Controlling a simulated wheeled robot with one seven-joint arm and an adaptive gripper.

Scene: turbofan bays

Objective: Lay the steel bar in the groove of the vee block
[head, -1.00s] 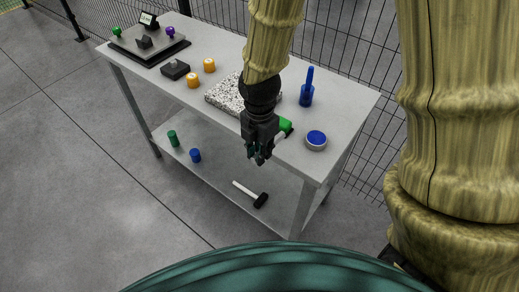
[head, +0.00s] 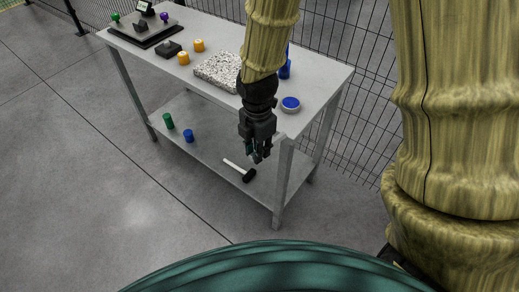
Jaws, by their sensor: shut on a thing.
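My gripper (head: 259,156) hangs fingers-down in front of the workbench's near edge, at the right, with the lower shelf behind it in the picture. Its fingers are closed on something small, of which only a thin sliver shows. I take it for the steel bar, as no bar shows elsewhere, but cannot make out its shape. A dark block (head: 168,48) on the bench top, left of two orange pieces, looks like the vee block. Its groove is too small to make out. My gripper is well apart from it, to the right and nearer.
The grey bench (head: 325,82) carries a speckled slab (head: 215,70), orange pieces (head: 183,58), a blue round tin (head: 291,104), a partly hidden blue bottle (head: 285,70) and a black plate (head: 150,38) with knobs. A hammer (head: 247,175) and green and blue cylinders lie below. Mesh fence stands behind.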

